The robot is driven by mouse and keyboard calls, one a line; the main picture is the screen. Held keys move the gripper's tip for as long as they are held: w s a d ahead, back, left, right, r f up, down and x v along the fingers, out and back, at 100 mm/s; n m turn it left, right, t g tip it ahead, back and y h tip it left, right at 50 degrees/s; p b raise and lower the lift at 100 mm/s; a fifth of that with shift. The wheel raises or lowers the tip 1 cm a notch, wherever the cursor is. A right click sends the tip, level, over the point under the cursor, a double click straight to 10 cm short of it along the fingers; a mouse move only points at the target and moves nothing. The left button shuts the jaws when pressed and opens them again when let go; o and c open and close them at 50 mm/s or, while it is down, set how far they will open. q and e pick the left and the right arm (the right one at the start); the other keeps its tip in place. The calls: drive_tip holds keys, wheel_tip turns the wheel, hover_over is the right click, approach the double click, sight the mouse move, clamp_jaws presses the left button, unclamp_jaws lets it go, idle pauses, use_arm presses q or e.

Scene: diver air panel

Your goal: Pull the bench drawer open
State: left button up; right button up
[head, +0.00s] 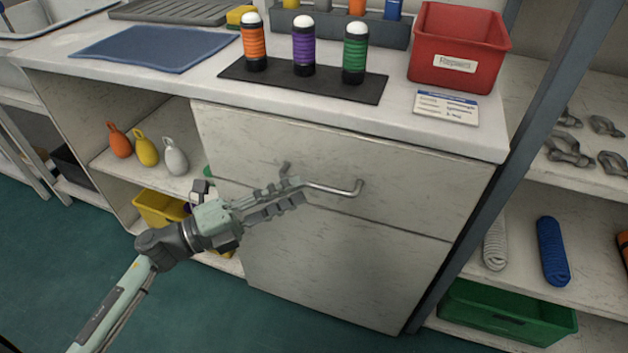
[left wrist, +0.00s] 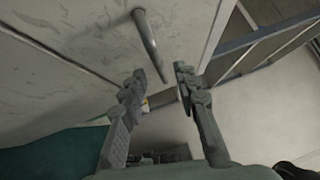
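The bench drawer (head: 420,190) is the upper pale front under the worktop and looks flush with the bench. Its grey bar handle (head: 335,190) runs across the middle of the front. My left gripper (head: 297,191) is at the left part of the handle, and its fingers hide some of the bar. In the left wrist view the handle (left wrist: 149,40) reaches down toward the space between the fingertips of the left gripper (left wrist: 160,83). The fingers are apart; I cannot tell if either touches the bar. My right gripper is in neither view.
On the worktop (head: 180,92) stand several banded cylinders on a dark mat (head: 290,88), a red bin (head: 460,45) and a label card (head: 446,106). Open shelves flank the drawer unit, and a dark upright post (head: 490,180) stands at its right. The green floor (head: 200,310) in front is clear.

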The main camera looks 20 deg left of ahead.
sight(311, 183)
use_arm(q)
drive_tip(key=shift+x, duration=2.2)
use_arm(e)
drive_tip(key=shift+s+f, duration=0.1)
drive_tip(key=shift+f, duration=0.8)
use_arm(q)
drive_tip(key=shift+c, duration=0.6)
clamp_jaws()
